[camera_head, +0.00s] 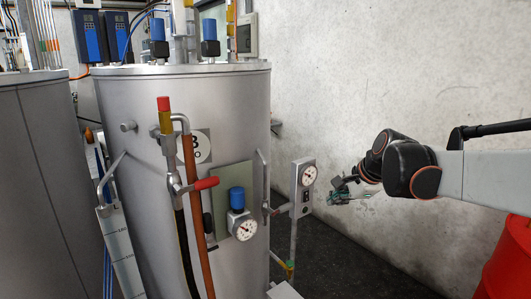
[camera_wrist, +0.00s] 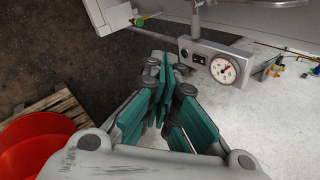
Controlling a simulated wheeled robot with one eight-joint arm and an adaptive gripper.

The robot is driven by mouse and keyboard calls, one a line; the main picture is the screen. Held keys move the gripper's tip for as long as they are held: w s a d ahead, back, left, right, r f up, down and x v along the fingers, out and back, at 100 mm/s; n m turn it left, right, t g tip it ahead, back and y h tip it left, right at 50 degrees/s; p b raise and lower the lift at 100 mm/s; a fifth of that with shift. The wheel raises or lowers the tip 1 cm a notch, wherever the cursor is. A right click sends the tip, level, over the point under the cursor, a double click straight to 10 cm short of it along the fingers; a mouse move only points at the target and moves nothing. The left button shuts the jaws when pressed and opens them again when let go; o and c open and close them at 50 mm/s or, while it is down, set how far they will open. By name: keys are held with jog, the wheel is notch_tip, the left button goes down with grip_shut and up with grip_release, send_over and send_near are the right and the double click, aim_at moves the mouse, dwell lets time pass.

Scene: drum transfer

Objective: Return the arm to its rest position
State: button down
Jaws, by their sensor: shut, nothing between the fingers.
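My arm (camera_head: 480,175) reaches in from the right in the head view, held roughly level in the air. My gripper (camera_head: 345,192) is at its left end, beside a gauge box on a post and apart from the tank. In the wrist view my gripper's teal fingers (camera_wrist: 165,95) come together at the tips, with nothing seen held between them. The gauge box (camera_head: 303,187) stands just left of my gripper in the head view. It also shows in the wrist view (camera_wrist: 205,55), beyond the fingertips.
A large grey tank (camera_head: 140,180) with valves and hoses fills the left-centre. A red drum (camera_head: 510,265) stands at the lower right; in the wrist view red drums (camera_wrist: 35,135) stand by a wooden pallet (camera_wrist: 65,105). A pale wall (camera_head: 400,70) is behind the arm. Dark floor is bare between.

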jog(key=s+f+n+h+b, duration=0.1)
jog(key=s+f+n, duration=0.3)
jog(key=s, duration=0.6)
jog(key=s+f+n+h+b, duration=0.1)
jog(key=s+f+n+b, duration=0.2)
jog(key=s, duration=0.7)
jog(key=s+f+n+h+b, duration=0.1)
jog(key=s+f+n+b, duration=0.1)
jog(key=s+f+n, duration=0.4)
jog(key=s+n, duration=0.2)
jog(key=s, duration=0.2)
jog(key=shift+s+f+n, duration=0.25)
jog(key=shift+s+n, duration=0.1)
jog(key=shift+n, duration=0.05)
